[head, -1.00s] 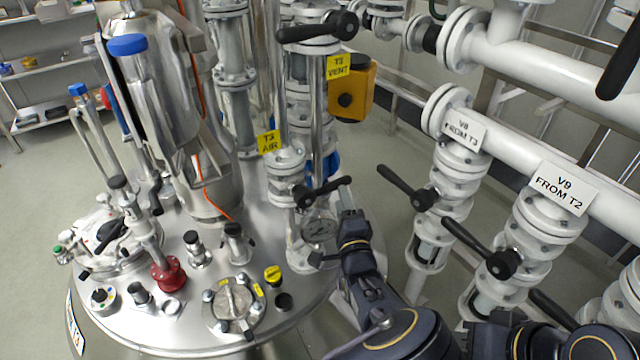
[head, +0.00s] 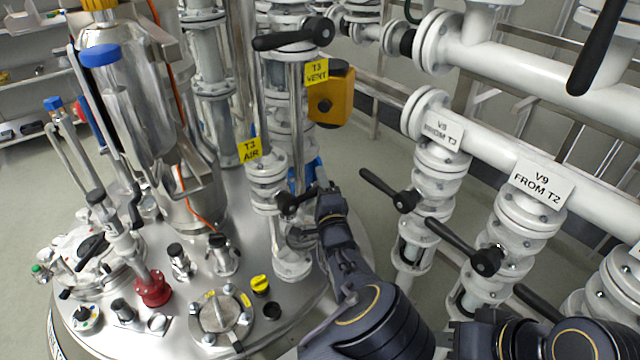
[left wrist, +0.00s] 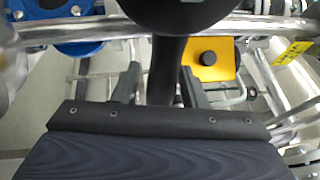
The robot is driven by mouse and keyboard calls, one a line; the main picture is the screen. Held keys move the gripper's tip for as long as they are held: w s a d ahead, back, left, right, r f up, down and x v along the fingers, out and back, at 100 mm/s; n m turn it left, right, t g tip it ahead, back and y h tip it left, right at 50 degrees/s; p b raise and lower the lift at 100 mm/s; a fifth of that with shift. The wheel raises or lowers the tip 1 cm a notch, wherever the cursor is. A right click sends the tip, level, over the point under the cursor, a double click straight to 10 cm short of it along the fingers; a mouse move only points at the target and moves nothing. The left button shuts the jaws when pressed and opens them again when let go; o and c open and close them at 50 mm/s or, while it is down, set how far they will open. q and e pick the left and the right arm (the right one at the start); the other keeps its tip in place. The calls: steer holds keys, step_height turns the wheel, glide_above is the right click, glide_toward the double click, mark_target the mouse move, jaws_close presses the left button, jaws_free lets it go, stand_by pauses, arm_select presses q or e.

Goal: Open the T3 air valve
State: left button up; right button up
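The T3 air valve is a white flanged valve (head: 268,188) under the yellow "T3 AIR" tag (head: 249,149). Its black lever handle (head: 287,204) points to the right in the head view, with its outer part mostly hidden by my left gripper (head: 322,192). In the left wrist view the black handle (left wrist: 166,72) runs down between the two fingers of my left gripper (left wrist: 158,88). The fingers are apart, with a visible gap on each side of the handle. My right gripper is not in view; only dark arm links show at the lower right.
The T3 vent valve's black handle (head: 293,35) and an orange box (head: 331,95) are above and behind. The V8 handle (head: 388,190) and V9 handle (head: 464,246) stand to the right of my left arm. The steel vessel lid (head: 190,335) carries several fittings.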

arm_select(q)
jaws_close()
step_height(320, 180, up, 9)
steer(key=n+g+y+b, duration=0.3)
steer(key=n+y+b, duration=0.75)
steer(key=n, duration=1.25)
glide_above(282, 195)
steer(key=w+d, duration=0.1)
steer(key=shift+d+r+y+p, duration=0.2)
steer(key=shift+y+p, duration=0.1)
steer(key=shift+y, duration=0.15)
steer(key=shift+s+a+r+n+g+y+b, duration=0.1)
steer(key=shift+s+a+n+g+y+b, duration=0.2)
steer(key=shift+n, duration=0.5)
steer(key=shift+s+a+n+g+y+b, duration=0.2)
steer(key=shift+a+n, duration=0.2)
steer(key=shift+n, duration=0.4)
